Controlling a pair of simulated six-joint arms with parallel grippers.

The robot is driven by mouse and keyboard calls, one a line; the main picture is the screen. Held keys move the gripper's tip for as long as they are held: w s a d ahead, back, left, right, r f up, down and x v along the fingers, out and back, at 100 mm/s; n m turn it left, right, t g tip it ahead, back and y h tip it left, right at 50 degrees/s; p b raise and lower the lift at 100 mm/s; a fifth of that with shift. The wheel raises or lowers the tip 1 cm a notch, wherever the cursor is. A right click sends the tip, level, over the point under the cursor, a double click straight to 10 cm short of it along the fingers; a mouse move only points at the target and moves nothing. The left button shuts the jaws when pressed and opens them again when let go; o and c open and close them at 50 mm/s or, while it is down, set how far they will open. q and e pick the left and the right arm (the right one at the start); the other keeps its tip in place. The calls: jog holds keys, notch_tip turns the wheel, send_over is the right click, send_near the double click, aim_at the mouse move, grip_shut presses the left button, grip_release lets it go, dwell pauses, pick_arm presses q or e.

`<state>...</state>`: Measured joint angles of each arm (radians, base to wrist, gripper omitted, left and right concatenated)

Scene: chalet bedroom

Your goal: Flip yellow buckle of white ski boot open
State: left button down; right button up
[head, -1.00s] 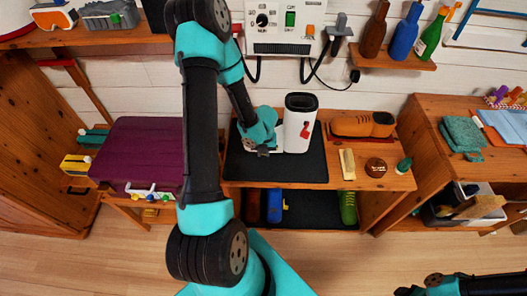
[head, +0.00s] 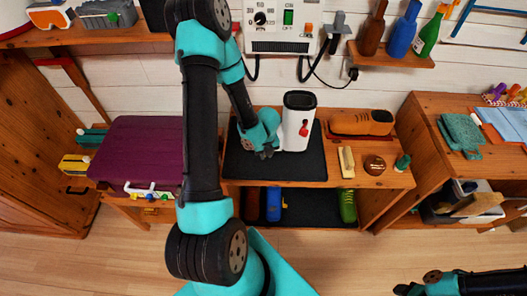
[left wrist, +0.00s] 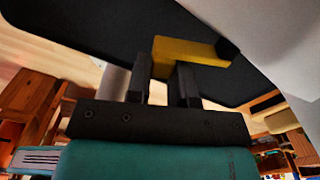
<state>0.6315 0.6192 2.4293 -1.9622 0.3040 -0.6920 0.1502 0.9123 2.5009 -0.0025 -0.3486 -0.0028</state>
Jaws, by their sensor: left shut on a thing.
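The white ski boot (head: 296,125), with a dark open top and a red mark, stands upright on the black mat (head: 240,168) on the wooden bench. My left gripper (head: 266,154) is low against the boot's left side and hides part of it. In the left wrist view, the yellow buckle (left wrist: 198,50) lies at the fingertips of my left gripper (left wrist: 164,66), which is shut on it. The boot's pale shell (left wrist: 285,40) fills the upper right there. My right gripper (head: 405,290) is at the bottom right edge, far from the boot; its jaw state is unclear.
A control box (head: 284,25) hangs on the wall behind. A purple-topped case (head: 140,150) is at the left. The floor in front is clear.

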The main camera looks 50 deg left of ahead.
pick_arm(q)
jog(key=d+n, duration=0.2)
jog(key=n, duration=0.1)
jog(key=shift+w+n, duration=0.15)
jog(key=shift+n, duration=0.15)
jog(key=shift+w+d+n, duration=0.3)
jog(key=shift+d+n, duration=0.15)
jog(key=shift+n, duration=0.65)
jog(key=shift+w+d+n, duration=0.25)
jog(key=shift+d+n, duration=0.2)
jog(key=shift+n, duration=0.65)
jog(key=c, duration=1)
grip_release()
jog(key=shift+r, duration=0.1)
notch_tip(320, 180, up, 17)
jog(key=shift+r, duration=0.15)
